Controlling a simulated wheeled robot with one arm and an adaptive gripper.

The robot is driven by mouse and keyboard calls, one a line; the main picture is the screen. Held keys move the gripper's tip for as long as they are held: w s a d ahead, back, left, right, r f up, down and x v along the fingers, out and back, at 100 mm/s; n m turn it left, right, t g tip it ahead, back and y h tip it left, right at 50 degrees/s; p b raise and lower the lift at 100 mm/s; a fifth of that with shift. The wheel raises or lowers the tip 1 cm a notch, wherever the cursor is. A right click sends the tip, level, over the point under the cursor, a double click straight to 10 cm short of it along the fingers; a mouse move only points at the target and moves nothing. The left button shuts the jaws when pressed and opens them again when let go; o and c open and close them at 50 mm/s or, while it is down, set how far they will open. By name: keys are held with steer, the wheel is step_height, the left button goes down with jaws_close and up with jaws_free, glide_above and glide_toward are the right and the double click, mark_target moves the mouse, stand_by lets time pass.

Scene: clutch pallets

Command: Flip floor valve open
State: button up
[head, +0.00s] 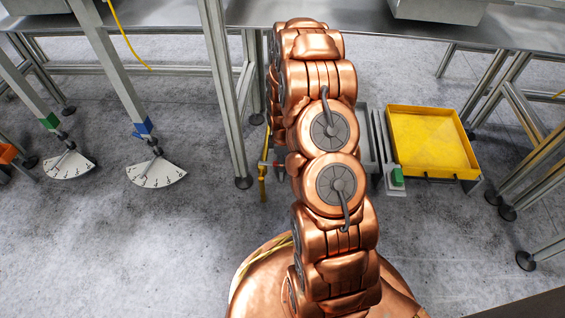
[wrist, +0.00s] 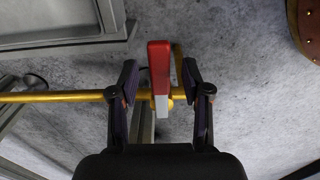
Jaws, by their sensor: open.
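The floor valve has a red handle (wrist: 160,62) with a pale grey lower end, on a thin yellow pipe (wrist: 60,97). In the wrist view the handle lies crosswise to the pipe. My gripper (wrist: 160,76) is open, with one dark finger on each side of the handle and a visible gap on both sides. In the head view the yellow pipe (head: 262,182) stands just left of my copper arm, with a small red part (head: 265,163) beside it. My arm hides the gripper there.
A yellow tray (head: 432,140) sits on the floor at right, beside a grey frame with a green block (head: 397,177). A metal table (head: 370,22) spans the back; its leg (head: 228,100) stands close left of the pipe. Two white dial plates (head: 157,174) are further left. Open floor lies at front left.

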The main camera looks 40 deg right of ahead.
steer(key=shift+c, duration=0.2)
jaws_close()
stand_by(0.6)
